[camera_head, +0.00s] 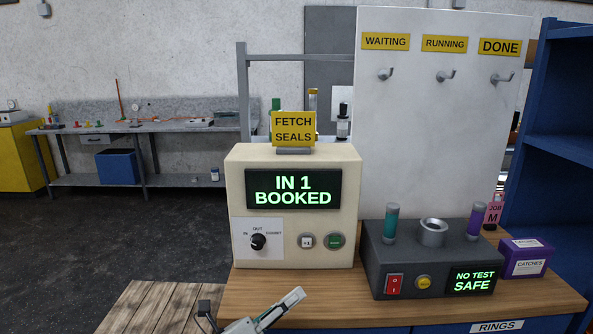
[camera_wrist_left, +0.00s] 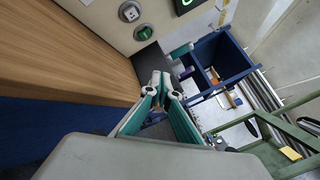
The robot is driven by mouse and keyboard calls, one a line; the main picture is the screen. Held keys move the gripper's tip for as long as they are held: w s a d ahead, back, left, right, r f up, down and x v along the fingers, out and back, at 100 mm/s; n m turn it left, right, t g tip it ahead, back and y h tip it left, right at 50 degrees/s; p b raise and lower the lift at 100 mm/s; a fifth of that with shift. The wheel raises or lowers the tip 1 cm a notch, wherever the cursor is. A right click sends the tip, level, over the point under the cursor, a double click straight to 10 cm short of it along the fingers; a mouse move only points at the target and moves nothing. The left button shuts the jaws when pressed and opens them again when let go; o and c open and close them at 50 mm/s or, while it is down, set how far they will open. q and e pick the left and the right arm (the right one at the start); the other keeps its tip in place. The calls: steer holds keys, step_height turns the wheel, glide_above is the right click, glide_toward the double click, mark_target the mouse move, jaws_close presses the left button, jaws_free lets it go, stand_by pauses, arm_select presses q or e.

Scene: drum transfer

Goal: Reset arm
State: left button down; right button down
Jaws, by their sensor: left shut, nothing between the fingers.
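My left gripper (camera_head: 288,302) shows at the bottom of the head view, low in front of the wooden bench's front edge and below the cream counter box (camera_head: 293,220). In the left wrist view my left gripper (camera_wrist_left: 165,82) has its fingertips together with nothing between them. It is apart from the cream box, whose green and white buttons show at the top of that view. The box's screen reads "IN 1 BOOKED". My right gripper is in neither view.
The wooden bench (camera_head: 340,302) also carries a dark box (camera_head: 405,258) reading "NO TEST SAFE" and a purple "CATCHES" box (camera_head: 525,258). A white board (camera_head: 440,120) with three empty hooks stands behind. A pallet (camera_head: 150,306) lies on the floor at left.

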arm_select(q)
steer(key=s+a+f+n+y, duration=0.3)
steer(key=s+a+f+n, duration=0.3)
steer(key=f+n, duration=0.4)
steer(key=s+a+f+n+g+y, duration=0.1)
steer(key=s+a+f+n+y, duration=0.3)
steer(key=s+a+f+n, duration=0.3)
steer(key=s+a+f+n+g+y, duration=0.1)
steer(key=s+a+f+n+y, duration=0.2)
steer(key=s+a+f+n, duration=0.4)
step_height(320, 180, down, 9)
steer(key=s+n, duration=0.1)
steer(key=n, duration=0.6)
steer(key=shift+s+y, duration=0.25)
steer(key=shift+y, duration=0.15)
